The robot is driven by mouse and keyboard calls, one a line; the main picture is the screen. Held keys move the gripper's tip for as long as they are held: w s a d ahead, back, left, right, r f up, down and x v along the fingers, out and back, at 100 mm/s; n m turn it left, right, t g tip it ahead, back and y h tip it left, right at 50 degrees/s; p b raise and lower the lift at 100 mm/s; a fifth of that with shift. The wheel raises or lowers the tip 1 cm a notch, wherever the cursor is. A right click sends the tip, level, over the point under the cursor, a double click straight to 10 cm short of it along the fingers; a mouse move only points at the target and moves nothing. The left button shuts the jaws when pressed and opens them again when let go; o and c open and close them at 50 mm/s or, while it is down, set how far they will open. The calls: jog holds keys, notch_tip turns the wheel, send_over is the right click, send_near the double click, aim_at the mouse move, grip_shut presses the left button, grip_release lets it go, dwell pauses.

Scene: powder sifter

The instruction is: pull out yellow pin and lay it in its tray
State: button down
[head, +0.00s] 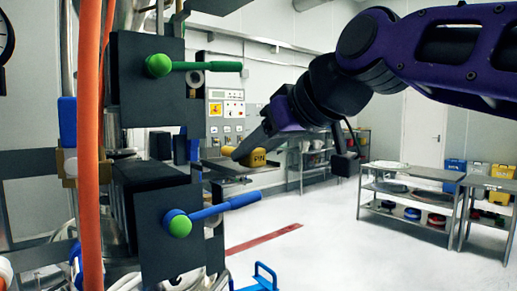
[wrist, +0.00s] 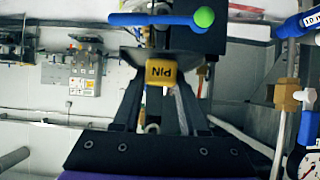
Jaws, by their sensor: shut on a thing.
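The yellow pin (head: 258,157), a block marked PIN, sits between the fingers of my gripper (head: 243,154). The wrist view shows the yellow pin (wrist: 161,74) at the meeting fingertips of my gripper (wrist: 160,82), its lettering upside down. My gripper is shut on it. In the head view a grey flat tray (head: 230,169) lies just below the pin. I cannot tell whether the pin touches it. One dark finger covers part of the pin in the head view.
Left stands the sifter, with a green-knobbed lever (head: 207,66), a blue lever with a green knob (head: 212,211) and an orange upright pipe (head: 89,150). Shelves (head: 410,201) stand at the back right. The white floor between is mostly clear.

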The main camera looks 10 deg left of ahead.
jog(key=shift+f, duration=0.2)
jog(key=shift+c, duration=1.8)
grip_release()
jog(key=v, duration=1.7)
jog(key=shift+r, duration=0.2)
jog(key=shift+s, duration=0.1)
